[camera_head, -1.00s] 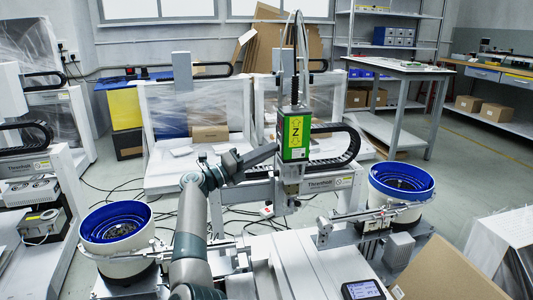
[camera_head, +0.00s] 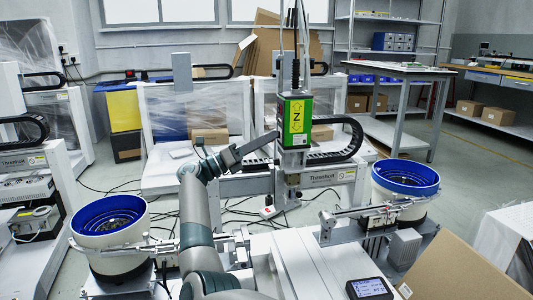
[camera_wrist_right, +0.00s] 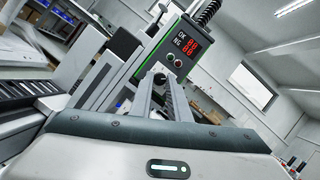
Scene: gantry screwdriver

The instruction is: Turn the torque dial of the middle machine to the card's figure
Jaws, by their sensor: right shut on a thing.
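The middle machine's screwdriver head (camera_head: 294,121) is a green block with a yellow Z label, standing above the gantry rail. My right gripper (camera_head: 274,136) reaches in from the left and meets the head's lower left side. In the right wrist view its two grey fingers (camera_wrist_right: 160,80) come together at the head's panel, shut on a small part. The fingers mostly hide that part, so I cannot read a dial setting. The panel (camera_wrist_right: 178,52) shows red digits beside OK and NG, too small to read surely. I cannot make out a card. My left gripper is out of view.
Blue-lined feeder bowls stand left (camera_head: 110,222) and right (camera_head: 405,178) of the machine. A small dark display (camera_head: 370,289) sits at the front, beside a cardboard sheet (camera_head: 462,270). Wrapped machines (camera_head: 195,105) stand behind. Cables lie on the floor.

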